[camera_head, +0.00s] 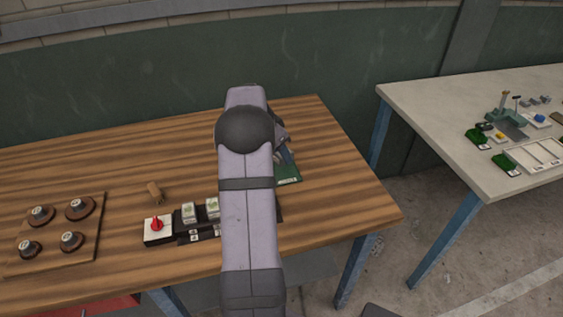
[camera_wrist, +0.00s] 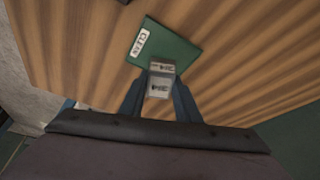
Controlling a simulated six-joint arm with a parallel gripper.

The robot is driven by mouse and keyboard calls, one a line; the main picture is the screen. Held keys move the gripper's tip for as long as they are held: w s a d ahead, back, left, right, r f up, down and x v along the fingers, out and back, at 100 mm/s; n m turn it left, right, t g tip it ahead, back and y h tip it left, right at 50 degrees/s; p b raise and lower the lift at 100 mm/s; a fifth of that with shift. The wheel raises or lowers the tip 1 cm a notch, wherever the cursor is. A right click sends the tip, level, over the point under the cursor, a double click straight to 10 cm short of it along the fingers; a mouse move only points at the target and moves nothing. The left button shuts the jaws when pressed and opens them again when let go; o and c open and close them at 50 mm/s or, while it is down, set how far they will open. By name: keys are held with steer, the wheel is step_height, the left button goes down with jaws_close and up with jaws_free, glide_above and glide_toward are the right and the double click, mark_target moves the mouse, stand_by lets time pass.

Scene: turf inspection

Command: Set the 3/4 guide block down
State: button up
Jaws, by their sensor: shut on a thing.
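My gripper (camera_wrist: 160,95) is shut on a small pale grey guide block (camera_wrist: 160,82) with dark markings, best seen in the wrist view. The block is between the two blue fingers, over or at the near edge of a green mat (camera_wrist: 172,40) labelled CLEAN. I cannot tell whether the block touches the surface below. In the head view the green mat (camera_head: 289,174) shows partly behind my arm, and the held block is hidden.
Two similar pale blocks (camera_head: 189,210) stand on a dark rack (camera_head: 195,236), beside a white box with a red knob (camera_head: 157,226). A wooden board (camera_head: 58,238) with several round weights is at left. A pale second table (camera_head: 480,100) stands at right. Bare wood lies behind the rack.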

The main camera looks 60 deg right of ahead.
mark_target(282, 171)
steer(key=shift+f+p, duration=0.45)
steer(key=shift+f, duration=1.7)
steer(key=shift+f, duration=0.15)
steer(key=o, duration=1)
steer(key=shift+o, duration=0.2)
steer(key=b+v, duration=0.2)
steer(key=v, duration=1)
